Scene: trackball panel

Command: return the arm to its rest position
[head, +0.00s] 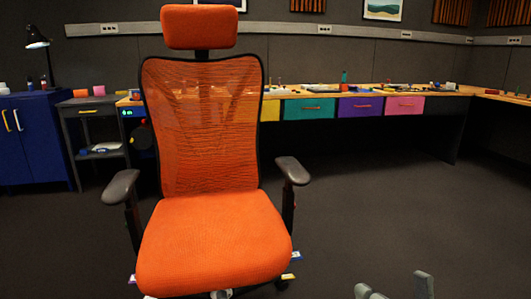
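My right gripper (395,287) shows at the bottom edge of the head view, right of centre. Only the tips of its two grey fingers are in the picture. They stand apart with bare dark floor between them, and nothing is held. The rest of this arm is below the frame. My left gripper is not in view. No trackball panel can be made out.
A large orange office chair (210,240) with black armrests stands close in front, left of centre. Behind it a long workbench (467,90) with coloured drawers runs along the wall. A blue cabinet (35,140) stands at far left. The floor (390,210) at right is clear.

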